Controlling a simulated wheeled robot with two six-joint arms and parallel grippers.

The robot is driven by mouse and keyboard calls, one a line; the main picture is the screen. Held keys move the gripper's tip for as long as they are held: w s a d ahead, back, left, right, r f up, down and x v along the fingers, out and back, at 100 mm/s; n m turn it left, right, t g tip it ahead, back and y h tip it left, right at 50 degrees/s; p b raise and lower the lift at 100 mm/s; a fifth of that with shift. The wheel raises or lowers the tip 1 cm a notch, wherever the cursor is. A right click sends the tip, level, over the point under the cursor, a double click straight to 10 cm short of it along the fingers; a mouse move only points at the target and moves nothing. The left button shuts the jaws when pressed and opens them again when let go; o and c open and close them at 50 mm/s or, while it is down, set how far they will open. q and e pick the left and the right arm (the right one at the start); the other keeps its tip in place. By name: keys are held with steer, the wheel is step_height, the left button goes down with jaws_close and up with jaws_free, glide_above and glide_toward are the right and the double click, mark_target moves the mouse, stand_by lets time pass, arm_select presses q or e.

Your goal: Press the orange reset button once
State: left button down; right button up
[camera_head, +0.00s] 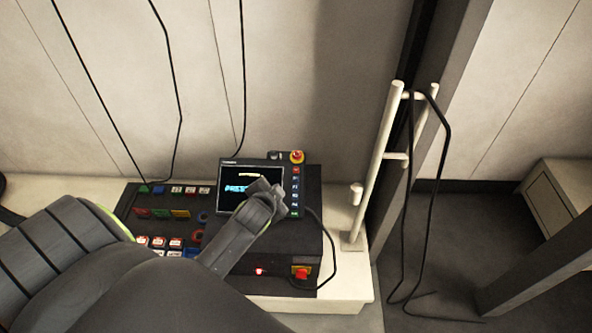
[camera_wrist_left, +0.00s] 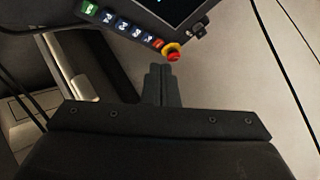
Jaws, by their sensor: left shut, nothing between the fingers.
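A control console (camera_head: 312,235) with a screen (camera_head: 236,187) and rows of coloured buttons stands against the wall. A small orange-looking button (camera_head: 181,213) shows in the middle row of the button panel left of the screen; its label is too small to read. My left gripper (camera_head: 272,189) is over the right part of the screen and covers some of it. In the left wrist view its fingers (camera_wrist_left: 161,72) are shut together and empty, just below a red knob on a yellow collar (camera_wrist_left: 172,53). My right gripper is not in view.
The red and yellow knob (camera_head: 297,156) sits at the screen's top right. A red switch (camera_head: 301,272) is on the console front, with a black cable beside it. A pale rack (camera_head: 377,160) with hanging cable stands to the right. My left arm hides the console's lower left.

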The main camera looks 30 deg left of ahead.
mark_target(296, 170)
arm_select(q)
steer(key=w+r+m+t, duration=0.2)
steer(key=w+m+t, duration=0.1)
steer(key=w, duration=0.6)
steer(key=shift+w+a+r+m+h, duration=0.2)
steer(key=shift+w+a+m+h, duration=0.1)
steer(key=shift+w+a, duration=0.1)
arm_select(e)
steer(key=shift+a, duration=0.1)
arm_select(q)
steer(key=f+b, duration=0.1)
steer(key=w+f+b, duration=0.1)
steer(key=b, duration=0.1)
steer(key=f+b, duration=0.1)
steer(key=f, duration=0.1)
steer(key=shift+w+a, duration=0.2)
steer(key=shift+a, duration=0.15)
steer(key=f+b, duration=0.1)
steer(key=b, duration=0.1)
steer(key=w+a+f+b, duration=0.1)
steer(key=f, duration=0.1)
steer(key=shift+w+b, duration=0.2)
steer(key=shift+b, duration=0.2)
steer(key=shift+w+a+f+b, duration=0.15)
steer(key=shift+w+f+b, duration=0.15)
steer(key=shift+f+b, duration=0.15)
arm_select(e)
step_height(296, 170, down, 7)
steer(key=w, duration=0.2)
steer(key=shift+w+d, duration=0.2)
